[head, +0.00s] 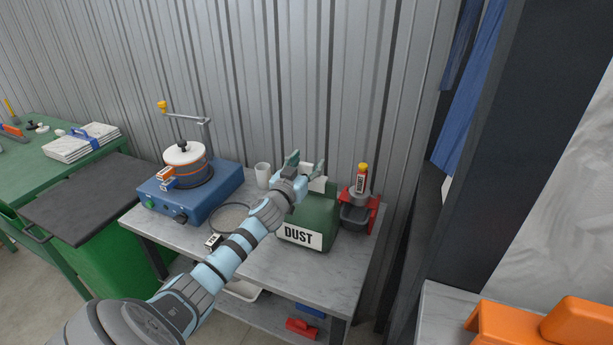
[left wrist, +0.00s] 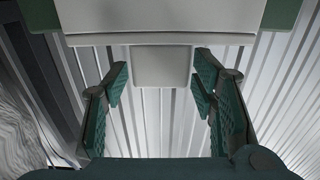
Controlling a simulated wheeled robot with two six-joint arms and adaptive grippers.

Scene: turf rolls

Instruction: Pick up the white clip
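A white piece that looks like the white clip (head: 317,184) is on top of the green box labelled DUST (head: 322,217) in the head view, partly hidden by my left gripper. In the left wrist view, a pale tab (left wrist: 160,68) hangs from a wide pale panel between the two fingers. My left gripper (head: 305,165) is open above the box, and it also shows in the left wrist view (left wrist: 161,85). Its fingers are on either side of the tab, with a visible gap on both sides. My right gripper is not in view.
A blue device with a pot (head: 190,190), a white cup (head: 263,175) and a red stand (head: 372,214) with a small bottle share the grey table (head: 335,267). A corrugated metal wall (head: 290,80) stands close behind. An orange object (head: 545,325) is at lower right.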

